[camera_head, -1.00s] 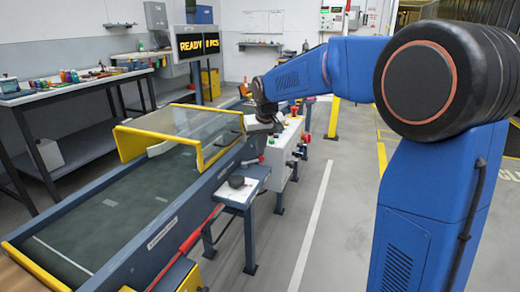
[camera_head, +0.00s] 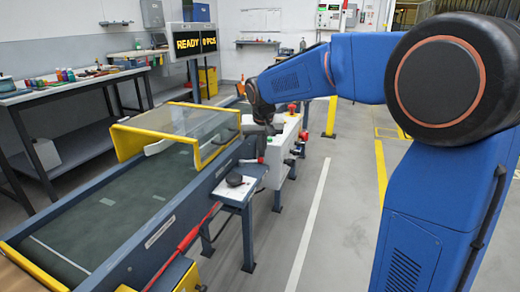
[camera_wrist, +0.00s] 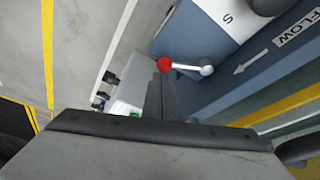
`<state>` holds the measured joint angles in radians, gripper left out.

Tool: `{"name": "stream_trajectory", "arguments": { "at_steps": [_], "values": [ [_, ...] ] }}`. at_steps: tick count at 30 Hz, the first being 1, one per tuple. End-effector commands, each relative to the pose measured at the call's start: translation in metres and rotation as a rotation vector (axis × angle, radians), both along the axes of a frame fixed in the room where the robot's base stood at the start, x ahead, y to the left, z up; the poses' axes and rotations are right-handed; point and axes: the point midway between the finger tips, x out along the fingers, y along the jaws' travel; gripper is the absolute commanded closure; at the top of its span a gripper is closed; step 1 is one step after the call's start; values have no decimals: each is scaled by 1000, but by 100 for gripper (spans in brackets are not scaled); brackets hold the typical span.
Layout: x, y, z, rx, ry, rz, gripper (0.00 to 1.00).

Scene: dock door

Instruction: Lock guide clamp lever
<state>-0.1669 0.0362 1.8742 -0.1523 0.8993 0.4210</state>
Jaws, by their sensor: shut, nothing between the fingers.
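A short metal lever with a red ball knob (camera_wrist: 164,65) shows in the wrist view, on the blue-grey conveyor side rail. Its arm runs right from the knob to a silver pivot (camera_wrist: 207,70). My gripper (camera_wrist: 161,82) is shut and empty, its fingertips just below the knob in the picture; I cannot tell whether they touch it. In the head view my gripper (camera_head: 257,150) points down beside the conveyor's right rail. A small red spot shows by it there, but the lever is too small to make out.
The conveyor (camera_head: 110,210) has a yellow-framed clear guard (camera_head: 180,125). A small side shelf (camera_head: 236,190) holds a dark round object. A white control box (camera_head: 285,140) with red buttons stands beyond my gripper. A long red bar (camera_head: 200,228) runs along the rail. The right-hand floor is open.

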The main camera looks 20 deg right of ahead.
Motion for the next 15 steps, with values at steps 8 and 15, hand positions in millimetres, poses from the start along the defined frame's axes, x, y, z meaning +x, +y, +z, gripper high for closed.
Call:
{"name": "stream_trajectory", "arguments": {
  "at_steps": [8, 15],
  "values": [
    [-17, 2, 0, -1, 0, 2, 100],
    [-27, 5, 0, 1, 0, 1, 100]
  ]
}}
